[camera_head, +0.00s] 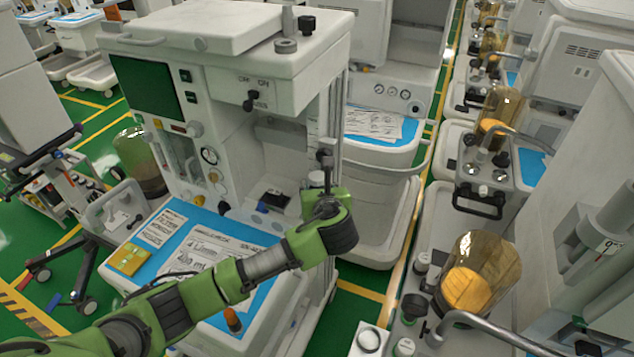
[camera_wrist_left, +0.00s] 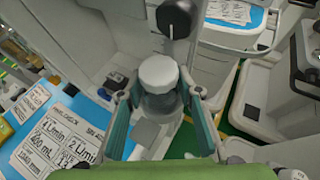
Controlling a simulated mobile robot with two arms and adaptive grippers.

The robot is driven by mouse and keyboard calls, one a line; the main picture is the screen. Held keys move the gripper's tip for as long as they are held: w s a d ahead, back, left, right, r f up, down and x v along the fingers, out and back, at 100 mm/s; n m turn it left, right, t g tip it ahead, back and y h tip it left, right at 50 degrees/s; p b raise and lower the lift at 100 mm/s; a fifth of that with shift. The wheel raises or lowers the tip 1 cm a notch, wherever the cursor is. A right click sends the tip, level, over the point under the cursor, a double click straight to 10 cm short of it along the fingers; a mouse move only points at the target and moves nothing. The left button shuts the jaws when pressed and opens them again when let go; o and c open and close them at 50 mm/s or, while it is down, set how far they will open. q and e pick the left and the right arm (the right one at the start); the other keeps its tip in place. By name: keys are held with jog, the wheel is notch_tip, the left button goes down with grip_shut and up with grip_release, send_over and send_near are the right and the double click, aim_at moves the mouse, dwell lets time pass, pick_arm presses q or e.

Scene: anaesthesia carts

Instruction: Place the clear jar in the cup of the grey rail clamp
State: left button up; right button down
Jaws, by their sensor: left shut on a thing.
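The clear jar with a white lid (camera_wrist_left: 158,74) is upright between the two fingers of my left gripper (camera_wrist_left: 158,100), which is shut on it. In the head view my left gripper (camera_head: 318,200) is at the right front post of the near cart, and the jar cannot be made out there. What looks like the rail clamp shows in the wrist view as a black round knob (camera_wrist_left: 175,18) on a grey stem just beyond the jar. In the head view the clamp (camera_head: 325,158) sits on the post above my gripper. Its cup is hidden, so I cannot tell whether the jar touches it. My right gripper is not in view.
A second cart (camera_head: 383,185) stands close behind. Amber canisters (camera_head: 480,270) stand at the right. Green floor shows between carts.

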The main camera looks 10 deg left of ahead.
pick_arm(q)
jog(key=shift+f, duration=0.15)
jog(key=o, duration=1.3)
jog(key=shift+b+v, duration=0.95)
jog(key=shift+v, duration=5.15)
jog(key=shift+w, duration=0.1)
